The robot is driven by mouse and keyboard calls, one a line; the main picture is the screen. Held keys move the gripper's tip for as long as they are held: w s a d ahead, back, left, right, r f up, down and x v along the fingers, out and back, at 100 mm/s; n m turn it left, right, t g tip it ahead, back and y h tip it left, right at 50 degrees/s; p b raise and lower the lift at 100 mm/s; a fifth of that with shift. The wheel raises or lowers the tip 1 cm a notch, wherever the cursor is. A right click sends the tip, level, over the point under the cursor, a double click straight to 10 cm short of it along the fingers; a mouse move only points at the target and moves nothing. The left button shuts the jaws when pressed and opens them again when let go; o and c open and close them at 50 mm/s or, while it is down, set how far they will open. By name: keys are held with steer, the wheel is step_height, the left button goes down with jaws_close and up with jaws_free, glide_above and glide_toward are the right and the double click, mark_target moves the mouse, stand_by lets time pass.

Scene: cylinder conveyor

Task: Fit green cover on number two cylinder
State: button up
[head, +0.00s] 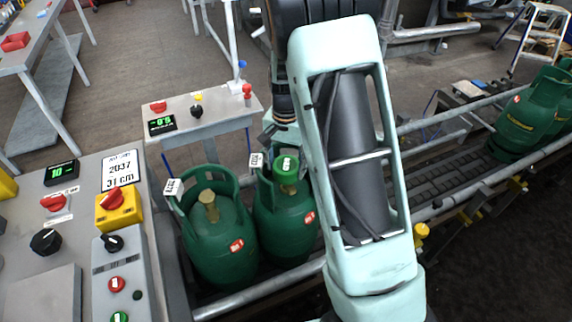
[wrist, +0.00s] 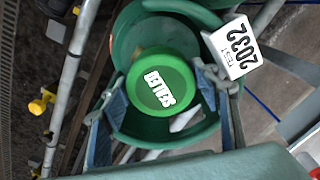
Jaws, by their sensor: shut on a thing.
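The green cover (wrist: 160,82), with white lettering on top, sits between the two fingers of my gripper (wrist: 163,90) in the wrist view. My gripper is shut on it. In the head view the cover (head: 287,166) is above the valve place of the right of two near green cylinders (head: 285,225), inside its collar. I cannot tell whether it is fully seated. The left near cylinder (head: 218,245) has a bare brass valve (head: 208,205).
The conveyor (head: 450,190) runs to the right behind my arm, with more green cylinders (head: 525,120) at its far end. Metal rails (head: 240,300) edge it. A control panel (head: 80,240) stands left, and a small scale table (head: 200,120) stands behind the cylinders.

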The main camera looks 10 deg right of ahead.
mark_target(286, 165)
steer(key=shift+f+b, duration=0.45)
steer(key=shift+f, duration=0.3)
steer(key=o, duration=1)
steer(key=shift+r, duration=0.1)
step_height(286, 165, up, 12)
